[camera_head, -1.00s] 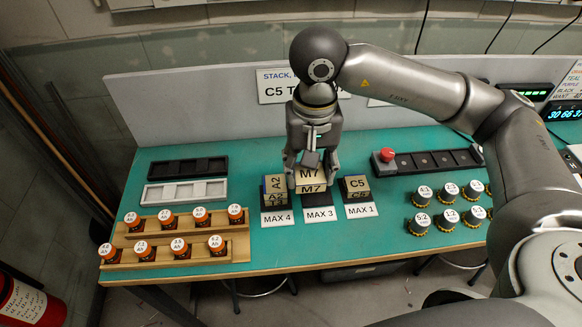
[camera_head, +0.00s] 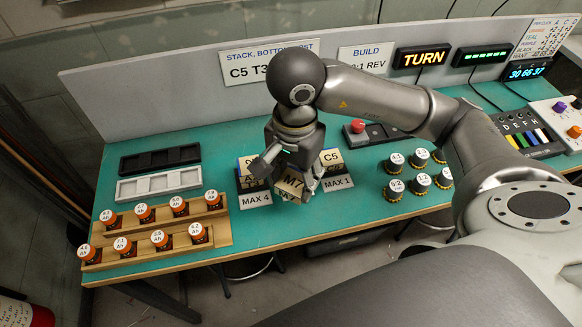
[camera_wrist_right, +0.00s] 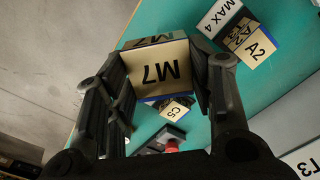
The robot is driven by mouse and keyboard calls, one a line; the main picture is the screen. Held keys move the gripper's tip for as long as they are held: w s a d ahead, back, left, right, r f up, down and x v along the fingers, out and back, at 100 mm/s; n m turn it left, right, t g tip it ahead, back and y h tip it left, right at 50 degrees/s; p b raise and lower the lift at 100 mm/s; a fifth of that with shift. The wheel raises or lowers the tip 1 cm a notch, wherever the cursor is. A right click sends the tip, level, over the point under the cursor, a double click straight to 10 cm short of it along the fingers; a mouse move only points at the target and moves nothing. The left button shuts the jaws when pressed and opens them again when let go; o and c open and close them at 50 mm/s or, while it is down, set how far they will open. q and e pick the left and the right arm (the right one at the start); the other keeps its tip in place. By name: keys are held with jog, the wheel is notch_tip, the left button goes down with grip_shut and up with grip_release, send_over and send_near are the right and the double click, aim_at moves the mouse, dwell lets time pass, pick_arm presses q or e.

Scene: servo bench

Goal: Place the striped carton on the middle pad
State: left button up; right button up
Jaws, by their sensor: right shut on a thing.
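My right gripper (camera_head: 288,176) is shut on the tan carton M7 (camera_head: 291,186), with a finger on each side. In the wrist view the carton (camera_wrist_right: 158,72) shows a blue lower edge; I cannot make out clear stripes. In the head view it is turned and covers the middle pad and its label. I cannot tell whether it touches anything below. To its left a stack with A2 (camera_head: 247,168) stands at the MAX 4 pad (camera_head: 255,200). To its right C5 (camera_head: 331,158) stands at the MAX 1 pad (camera_head: 338,182). My left gripper is out of view.
A wooden rack of orange-brown jars (camera_head: 158,238) stands at front left. Black (camera_head: 160,159) and white (camera_head: 158,183) trays lie behind it.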

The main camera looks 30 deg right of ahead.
jog(key=shift+w+f, duration=0.1)
jog(key=shift+f, duration=0.05)
jog(key=w+d+f+p, duration=0.1)
jog(key=w+d+f, duration=0.1)
jog(key=w+f, duration=0.1)
jog(key=w+d+f+p, duration=0.1)
jog(key=w+d+f, duration=0.1)
jog(key=w+f, duration=0.1)
jog(key=w+d+f+p, duration=0.1)
jog(key=w+d+f, duration=0.1)
jog(key=w, duration=0.3)
jog(key=shift+w+f+p, duration=0.3)
jog(key=shift+w+f, duration=0.05)
jog(key=shift+f, duration=0.25)
jog(key=shift+w+d+f, duration=0.1)
jog(key=shift+w+f, duration=0.05)
jog(key=shift+f, duration=0.05)
jog(key=shift+f+p, duration=0.35)
jog(key=shift+p, duration=0.05)
notch_tip(320, 180, down, 2)
jog(key=shift+p, duration=0.6)
jog(key=shift+f, duration=0.25)
jog(key=shift+f, duration=0.1)
